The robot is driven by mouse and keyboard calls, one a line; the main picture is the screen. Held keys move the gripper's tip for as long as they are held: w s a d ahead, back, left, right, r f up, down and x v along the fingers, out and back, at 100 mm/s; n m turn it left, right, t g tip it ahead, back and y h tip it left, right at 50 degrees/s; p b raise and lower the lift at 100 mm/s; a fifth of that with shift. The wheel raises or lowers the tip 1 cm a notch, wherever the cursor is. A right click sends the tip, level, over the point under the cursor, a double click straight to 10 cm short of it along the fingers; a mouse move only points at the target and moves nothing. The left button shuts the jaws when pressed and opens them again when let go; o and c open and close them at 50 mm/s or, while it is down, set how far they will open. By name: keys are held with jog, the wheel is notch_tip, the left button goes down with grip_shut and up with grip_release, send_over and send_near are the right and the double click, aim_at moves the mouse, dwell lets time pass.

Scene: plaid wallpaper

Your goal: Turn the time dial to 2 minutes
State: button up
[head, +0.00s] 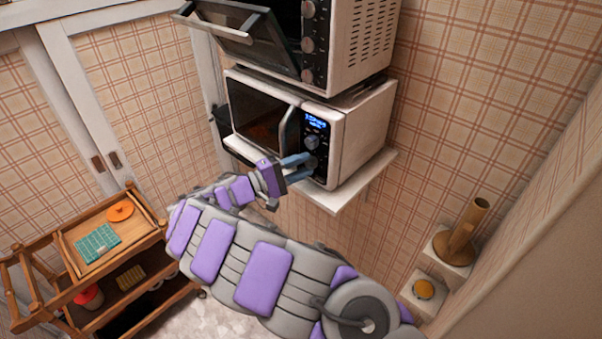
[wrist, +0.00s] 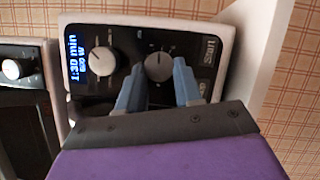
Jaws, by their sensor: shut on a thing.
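The microwave (head: 357,125) stands on a white wall shelf, its control panel facing my arm. Its blue display (wrist: 80,57) reads 1:30 min, with a smaller power line beside it. The panel has two round dials: one near the display (wrist: 102,61) and a lower one (wrist: 158,67) beside the Start button (wrist: 208,52). My gripper (head: 311,164) reaches the panel from the left in the head view. In the wrist view its two blue fingers (wrist: 159,70) are shut on the lower dial, one at each side. The dial's pointer mark shows between them.
A toaster oven (head: 345,45) with its door (head: 240,38) hanging open sits above the microwave. The shelf edge (head: 345,195) juts out below. A wooden cart (head: 150,225) stands at the lower left. Wall ledges at the right hold a brown cylinder (head: 465,230).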

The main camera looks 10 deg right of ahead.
jog(key=m+y+b, duration=0.1)
jog(key=m, duration=0.2)
jog(key=shift+m, duration=0.3)
jog(key=shift+r+m+g+y, duration=0.25)
jog(key=shift+m+y, duration=0.45)
jog(key=shift+m, duration=0.6)
jog(key=shift+s+f, duration=0.1)
jog(key=o, duration=1)
jog(key=shift+a, duration=0.1)
jog(key=shift+o, duration=0.2)
